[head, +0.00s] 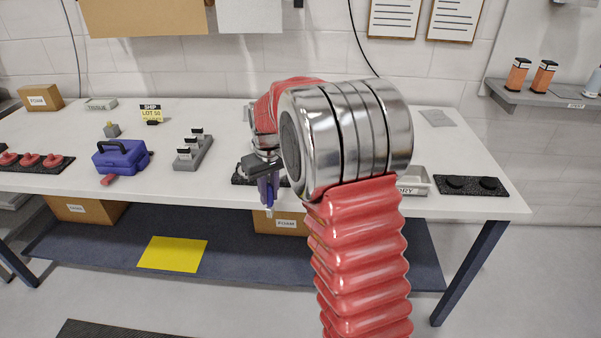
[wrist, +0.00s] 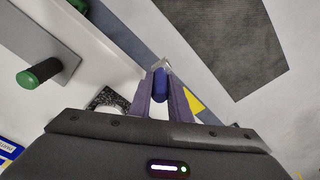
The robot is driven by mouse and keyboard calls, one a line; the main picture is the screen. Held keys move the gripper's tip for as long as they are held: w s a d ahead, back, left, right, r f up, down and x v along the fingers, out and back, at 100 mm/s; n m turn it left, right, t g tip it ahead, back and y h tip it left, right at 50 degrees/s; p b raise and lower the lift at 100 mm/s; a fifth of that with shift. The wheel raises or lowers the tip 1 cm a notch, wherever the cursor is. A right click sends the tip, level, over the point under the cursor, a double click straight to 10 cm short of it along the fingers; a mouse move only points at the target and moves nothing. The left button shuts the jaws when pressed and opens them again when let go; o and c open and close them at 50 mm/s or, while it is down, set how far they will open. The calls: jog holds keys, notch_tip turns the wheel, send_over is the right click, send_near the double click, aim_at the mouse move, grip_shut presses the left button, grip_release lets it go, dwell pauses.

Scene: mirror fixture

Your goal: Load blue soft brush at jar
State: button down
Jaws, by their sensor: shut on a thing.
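My gripper (head: 268,188) points down at the front edge of the table, left of my silver wrist joint in the head view. In the wrist view its two purple-grey fingers (wrist: 161,92) are shut on the blue brush (wrist: 160,84), with a pale, shiny end showing beyond them. In the head view only a small pale tip shows below the fingers. A rounded whitish thing (wrist: 112,98) on a dark speckled pad shows left of the fingers in the wrist view, partly hidden by my gripper; I cannot tell whether it is the jar.
The white table (head: 60,125) holds a blue toolbox (head: 121,157), a grey block with several slots (head: 193,153), red-knobbed parts (head: 30,160) on a dark mat, a tray (head: 414,180) and a black pad (head: 470,186). A green-ended peg (wrist: 40,73) shows in the wrist view.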

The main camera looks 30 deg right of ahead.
jog(key=s+a+f, duration=0.1)
jog(key=a+f, duration=0.1)
jog(key=a, duration=0.4)
jog(key=s+a+f, duration=0.2)
jog(key=a, duration=0.4)
jog(key=shift+a+f+m, duration=0.15)
jog(key=shift+f+m, duration=0.15)
